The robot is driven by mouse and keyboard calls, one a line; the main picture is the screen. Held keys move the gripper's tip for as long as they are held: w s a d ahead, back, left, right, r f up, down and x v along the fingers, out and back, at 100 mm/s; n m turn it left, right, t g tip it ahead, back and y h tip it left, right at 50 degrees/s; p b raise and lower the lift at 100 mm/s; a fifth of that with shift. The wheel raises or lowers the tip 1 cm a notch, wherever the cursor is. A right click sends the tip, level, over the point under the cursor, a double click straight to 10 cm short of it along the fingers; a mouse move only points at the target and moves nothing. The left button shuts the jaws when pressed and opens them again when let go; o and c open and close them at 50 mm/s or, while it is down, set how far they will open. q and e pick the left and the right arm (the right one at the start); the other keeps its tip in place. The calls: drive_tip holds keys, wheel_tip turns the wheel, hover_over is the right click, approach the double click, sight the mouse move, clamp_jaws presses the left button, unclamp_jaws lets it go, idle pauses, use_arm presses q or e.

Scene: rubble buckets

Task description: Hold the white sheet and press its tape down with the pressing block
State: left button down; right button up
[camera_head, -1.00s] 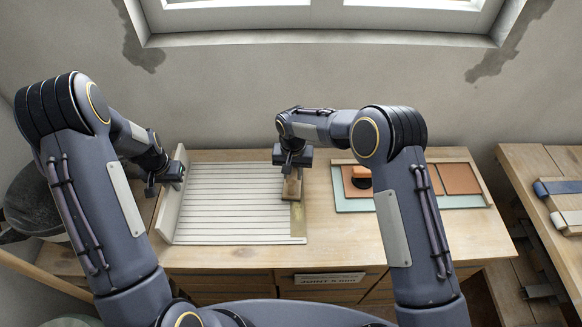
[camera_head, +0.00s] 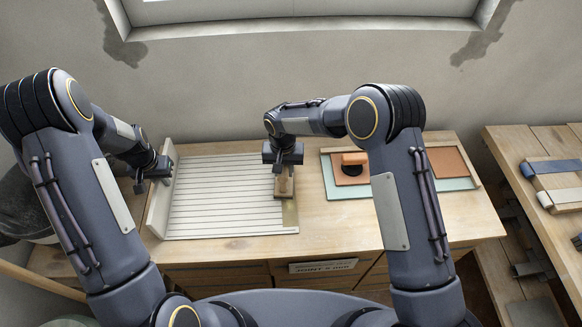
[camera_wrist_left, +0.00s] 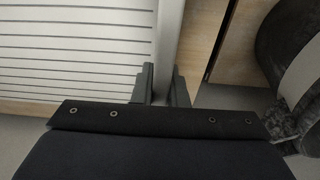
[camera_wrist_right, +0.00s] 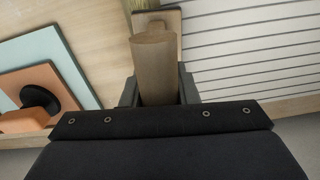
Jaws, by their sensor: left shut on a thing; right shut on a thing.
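The white ribbed sheet (camera_head: 220,202) lies flat on the wooden bench in the head view. A raised pale edge (camera_head: 160,205) stands along its left side. My left gripper (camera_head: 153,177) is shut on that edge; the left wrist view shows the fingers (camera_wrist_left: 163,82) either side of it. A yellowish tape strip (camera_head: 290,214) runs along the sheet's right edge. The wooden pressing block (camera_head: 284,189) sits over the strip and hides part of it. My right gripper (camera_head: 283,160) is shut on the block's handle, which shows between the fingers in the right wrist view (camera_wrist_right: 155,60).
Right of the sheet, a teal board (camera_head: 455,184) carries terracotta tiles (camera_head: 444,163) and an orange-and-black tool (camera_head: 355,160). A second bench (camera_head: 520,145) stands at the far right. Dark buckets (camera_head: 25,205) are at the left. Bare wood (camera_head: 311,195) lies between sheet and board.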

drive_tip(key=shift+a, duration=0.5)
drive_tip(key=shift+s+d, duration=0.2)
drive_tip(key=shift+s, duration=1.3)
drive_tip(key=d, duration=0.4)
drive_tip(key=shift+w, duration=0.3)
drive_tip(key=shift+s+d, duration=0.15)
drive_tip(key=shift+s, duration=1.3)
drive_tip(key=a, duration=0.4)
drive_tip(key=shift+s, duration=0.15)
wheel_tip(320, 180, up, 8)
use_arm(q)
drive_tip(key=c, duration=1.4)
unclamp_jaws()
drive_tip(key=shift+o, duration=0.2)
